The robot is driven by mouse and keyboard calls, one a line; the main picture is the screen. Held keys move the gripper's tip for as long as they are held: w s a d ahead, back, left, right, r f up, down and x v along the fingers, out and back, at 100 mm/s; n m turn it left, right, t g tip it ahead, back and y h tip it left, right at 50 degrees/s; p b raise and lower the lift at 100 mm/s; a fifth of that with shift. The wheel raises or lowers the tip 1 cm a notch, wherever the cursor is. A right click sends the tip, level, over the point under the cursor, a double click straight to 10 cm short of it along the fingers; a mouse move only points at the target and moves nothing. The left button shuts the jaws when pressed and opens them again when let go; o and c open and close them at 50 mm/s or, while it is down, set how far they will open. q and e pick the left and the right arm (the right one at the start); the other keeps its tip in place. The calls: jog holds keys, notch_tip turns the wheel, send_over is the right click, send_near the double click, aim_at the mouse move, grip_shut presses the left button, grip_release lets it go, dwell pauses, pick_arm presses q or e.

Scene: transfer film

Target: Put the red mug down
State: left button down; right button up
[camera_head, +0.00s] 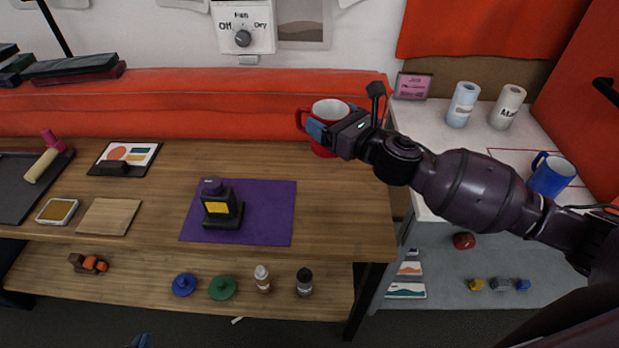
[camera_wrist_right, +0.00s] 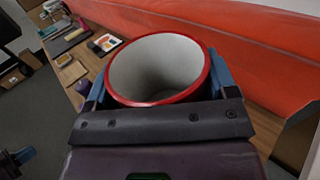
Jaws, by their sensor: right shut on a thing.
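The red mug (camera_head: 325,149), white inside, is upright near the back right of the wooden table (camera_head: 345,205). Its handle points left in the head view. My right gripper (camera_head: 318,130) is shut on its body, with blue fingers. In the right wrist view the mug (camera_wrist_right: 160,70) shows its open, empty top between the two fingers of the right gripper (camera_wrist_right: 158,82). I cannot tell whether its base touches the tabletop. Only a blue tip of my left gripper (camera_head: 142,341) shows at the bottom edge of the head view; its opening is hidden.
A purple mat (camera_head: 268,215) holds a dark stamp-like device (camera_head: 222,205). The table's right part is clear. An orange padded bench (camera_head: 200,100) runs behind. A white side table (camera_head: 460,150) at right carries two paper rolls and a blue mug (camera_head: 552,175).

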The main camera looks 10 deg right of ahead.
notch_tip(320, 180, down, 18)
jog(key=b, duration=0.4)
jog(key=shift+f, duration=0.15)
jog(key=shift+f, duration=0.1)
jog(key=o, duration=1.1)
jog(key=shift+c, duration=0.2)
